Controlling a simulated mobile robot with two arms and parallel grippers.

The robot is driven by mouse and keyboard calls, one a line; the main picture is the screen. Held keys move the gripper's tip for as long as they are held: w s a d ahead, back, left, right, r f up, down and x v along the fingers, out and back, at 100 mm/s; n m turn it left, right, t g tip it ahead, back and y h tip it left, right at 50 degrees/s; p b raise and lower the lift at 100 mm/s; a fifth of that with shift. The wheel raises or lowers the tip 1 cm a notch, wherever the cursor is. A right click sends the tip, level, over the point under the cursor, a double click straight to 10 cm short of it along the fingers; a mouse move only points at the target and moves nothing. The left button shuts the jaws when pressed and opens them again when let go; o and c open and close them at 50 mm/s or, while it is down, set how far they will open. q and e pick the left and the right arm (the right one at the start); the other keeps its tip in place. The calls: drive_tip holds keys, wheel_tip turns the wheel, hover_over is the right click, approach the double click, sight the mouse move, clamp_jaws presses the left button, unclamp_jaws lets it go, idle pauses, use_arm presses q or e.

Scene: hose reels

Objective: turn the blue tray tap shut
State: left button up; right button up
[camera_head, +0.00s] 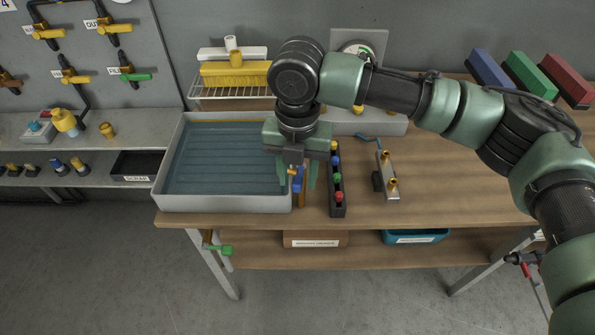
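A blue tap handle (298,182) with a little brass beside it shows at the right edge of the grey tray (174,201). The tray holds dark blue-green water. My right gripper (297,178) points down over this edge, with its two green fingers apart. The blue handle shows between the fingers, which partly hide it. I cannot tell whether either finger touches it. The tap's body is mostly hidden by the gripper. My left gripper is not in view.
A black rack (337,211) of coloured knobs stands close right of the gripper. A green-handled valve (222,250) hangs below the tray.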

clamp_jaws()
drive_tip(key=shift+a+r+m+p, duration=0.25)
drive_tip(key=shift+m+p, duration=0.25)
drive_tip(key=shift+p, duration=0.4)
use_arm(q)
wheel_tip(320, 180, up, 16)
drive_tip(key=p, duration=1.3)
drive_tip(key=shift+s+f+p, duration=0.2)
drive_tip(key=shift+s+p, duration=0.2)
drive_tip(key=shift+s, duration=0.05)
use_arm(e)
drive_tip(key=w+a+m, duration=0.3)
drive_tip(key=w+m, duration=0.2)
drive_tip(key=m, duration=1)
drive_tip(key=shift+a+f, duration=0.15)
drive_tip(key=shift+a, duration=0.2)
